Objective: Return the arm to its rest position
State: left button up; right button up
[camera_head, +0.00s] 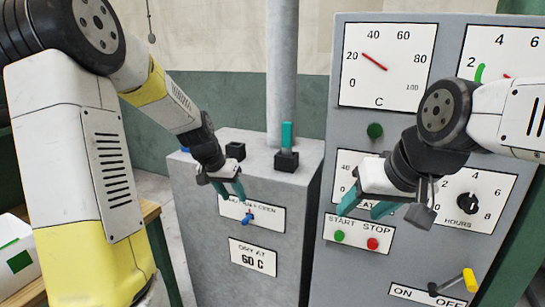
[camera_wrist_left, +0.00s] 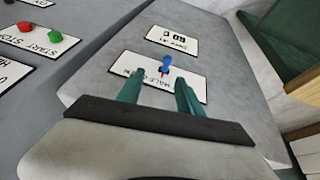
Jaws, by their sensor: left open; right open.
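My left gripper (camera_head: 230,190) is open and empty in front of the grey box, just above the plate with the blue lever (camera_head: 249,217). In the left wrist view its two teal fingers (camera_wrist_left: 158,78) stand apart, and the blue lever (camera_wrist_left: 166,63) shows beyond them. I cannot tell whether a finger touches the lever. My left arm (camera_head: 80,160) comes in from the left, bent at the elbow. My right gripper (camera_head: 362,208) is open and empty in front of the control panel, over its lower dial plate and near the START/STOP plate.
The panel has green (camera_head: 339,236) and red (camera_head: 372,244) buttons and a yellow-tipped switch (camera_head: 469,279). A wooden bench (camera_head: 150,211) stands left.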

pick_arm(q)
jog(key=s+r+n, duration=0.1)
jog(key=s+r, duration=0.3)
jog(key=s, duration=0.4)
jog(key=s+r+n+t, duration=0.1)
jog(key=s+r, duration=0.4)
jog(key=s, duration=0.3)
jog(key=s+d+r+t, duration=0.1)
jog(key=s+r, duration=0.3)
jog(key=s, duration=0.5)
jog(key=shift+r+n+y, duration=0.15)
jog(key=shift+n+y, duration=0.15)
jog(key=shift+n, duration=0.1)
